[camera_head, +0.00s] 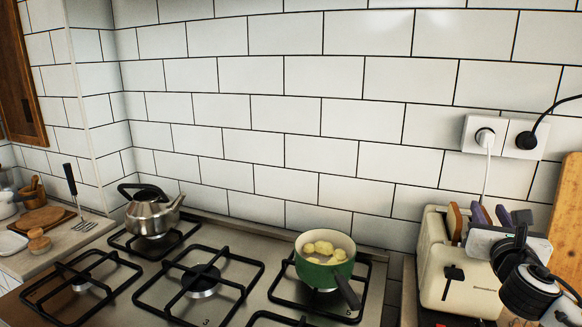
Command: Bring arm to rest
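My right arm (530,292) comes in from the lower right, with black and grey joints. Its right gripper (503,242) is at the right, close to the cream toaster (447,265), partly in front of it. Dark and purple upright pieces show around the gripper, and I cannot tell which are fingers or whether it is open or shut. No held object is clear. My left gripper is not in view.
A green pot (325,272) with pale yellow pieces stands on the right back burner of the gas hob (233,279). A metal kettle (150,215) stands on the left back burner. A wooden board (566,215) leans at the far right, below plugged wall sockets (503,137).

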